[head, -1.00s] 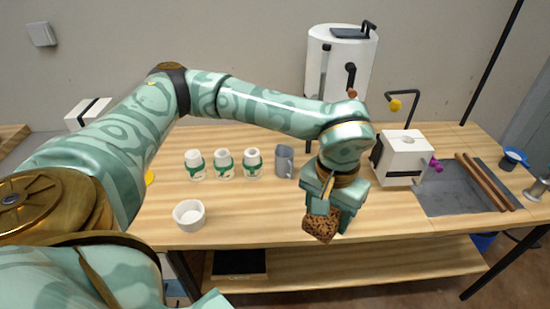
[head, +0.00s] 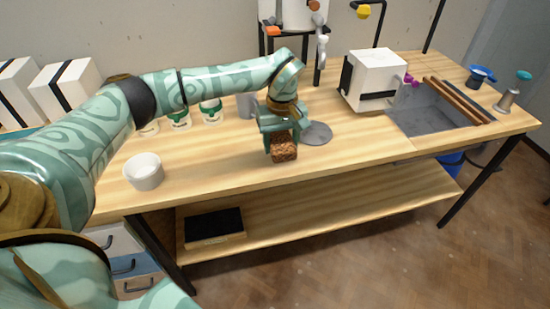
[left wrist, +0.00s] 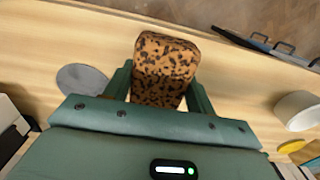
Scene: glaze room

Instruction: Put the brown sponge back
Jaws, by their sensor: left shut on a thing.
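The brown sponge (head: 285,150) is a speckled block between the fingers of my left gripper (head: 281,140), near the front edge of the workbench. In the left wrist view the sponge (left wrist: 165,68) sits between the two green fingers (left wrist: 160,90), its outer end sticking out past them. The left gripper is shut on it. I cannot tell whether the sponge touches the bench top. A flat grey disc (head: 316,133) lies on the bench just right of the gripper; it also shows in the left wrist view (left wrist: 82,80). My right gripper is not in view.
A white bowl (head: 144,172) stands on the bench at the left. Green-and-white jars (head: 210,110) and a grey mug (head: 246,106) stand behind my left arm. The bench front is mostly clear.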

